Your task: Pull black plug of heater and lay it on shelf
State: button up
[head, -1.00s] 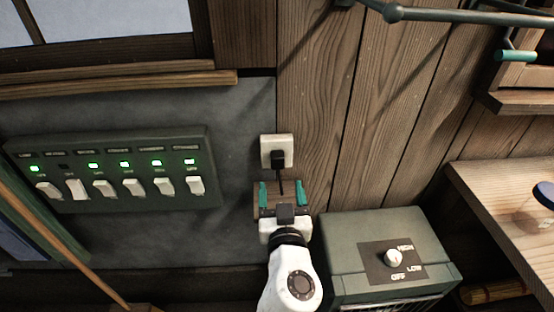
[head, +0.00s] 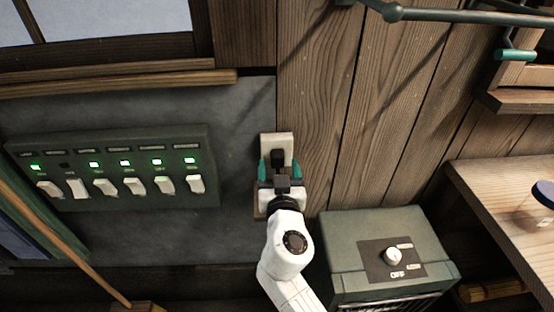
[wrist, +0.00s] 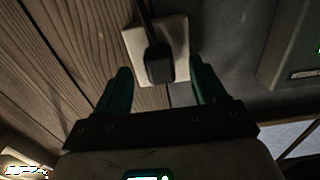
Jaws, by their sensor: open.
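The black plug (head: 278,157) sits in a pale socket plate (head: 276,139) on the wall. In the wrist view the plug (wrist: 159,66) shows between my two green fingers, its cord running toward the top edge. My gripper (head: 281,169) is open, its fingers on either side of the plug, with a gap to each in the wrist view. The green heater (head: 350,232) with a white knob stands at lower right. A small brown wooden ledge (head: 259,206) shows below the socket, mostly hidden by my gripper; I cannot tell whether it is the shelf.
A switch panel (head: 110,170) with several white switches and green lights is left of the socket. A wooden counter (head: 490,187) with a jar (head: 542,196) is at the right. A dark green metal bar (head: 440,15) crosses the upper right.

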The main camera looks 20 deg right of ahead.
aim_at(278, 164)
jog(key=shift+b+x, duration=0.4)
jog(key=shift+x, duration=0.7)
jog(key=shift+b, duration=0.7)
dwell(0.4)
grip_shut()
dwell(0.7)
jog(key=shift+s, duration=0.1)
jog(key=shift+b+v, duration=0.65)
jog(key=shift+v, duration=2.25)
